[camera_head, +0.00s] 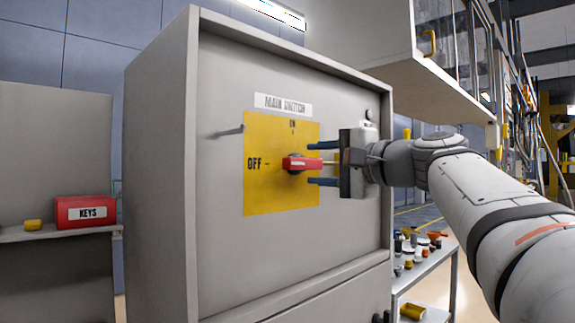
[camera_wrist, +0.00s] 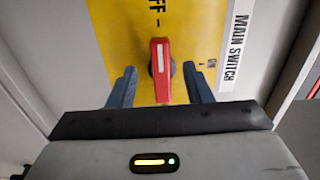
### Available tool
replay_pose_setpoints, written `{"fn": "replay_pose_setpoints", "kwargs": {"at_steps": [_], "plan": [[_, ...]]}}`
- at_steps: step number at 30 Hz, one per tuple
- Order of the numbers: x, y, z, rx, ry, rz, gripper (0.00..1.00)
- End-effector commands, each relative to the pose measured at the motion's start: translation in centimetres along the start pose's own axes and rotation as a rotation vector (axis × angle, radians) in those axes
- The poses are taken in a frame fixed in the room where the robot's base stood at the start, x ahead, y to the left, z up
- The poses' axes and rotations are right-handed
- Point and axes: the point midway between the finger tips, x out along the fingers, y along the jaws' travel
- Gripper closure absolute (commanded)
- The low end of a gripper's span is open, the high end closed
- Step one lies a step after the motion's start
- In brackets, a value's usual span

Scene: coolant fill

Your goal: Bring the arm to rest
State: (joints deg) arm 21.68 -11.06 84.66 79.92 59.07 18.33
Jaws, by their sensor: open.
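The main switch is a red handle (camera_head: 303,164) on a dark round base, set on a yellow plate (camera_head: 262,190) on the grey cabinet front. The handle lies level, in line with the OFF mark at left; the ON mark is above it. In the wrist view the red handle (camera_wrist: 160,85) shows a white stripe on its end towards OFF. My gripper (camera_head: 309,163) is at the plate, coming from the right. Its two blue fingers are open, one above and one below the handle. In the wrist view my gripper (camera_wrist: 159,70) shows gaps on both sides of the handle.
A thin peg (camera_head: 228,132) sticks out left of the plate. A wall cabinet (camera_head: 400,85) hangs above my arm. A table with several small items (camera_head: 425,262) stands below it. A red KEYS box (camera_head: 85,212) sits on a shelf at far left.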

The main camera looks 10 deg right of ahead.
Motion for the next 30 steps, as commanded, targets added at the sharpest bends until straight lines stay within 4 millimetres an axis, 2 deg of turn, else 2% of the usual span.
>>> {"fn": "replay_pose_setpoints", "kwargs": {"at_steps": [5,17,20,23,26,30], "plan": [[-0.8,0.0,0.1,-0.001,-0.001,0.000,0.55],[-0.8,0.0,0.1,-0.001,-0.001,0.002,0.55],[-0.5,0.7,0.2,-0.010,0.000,0.041,0.55],[0.0,3.2,0.9,-0.042,0.000,0.159,0.55],[0.0,7.7,2.3,-0.113,-0.019,0.353,0.55],[-2.3,15.3,5.2,-0.267,-0.100,0.662,0.55]]}}
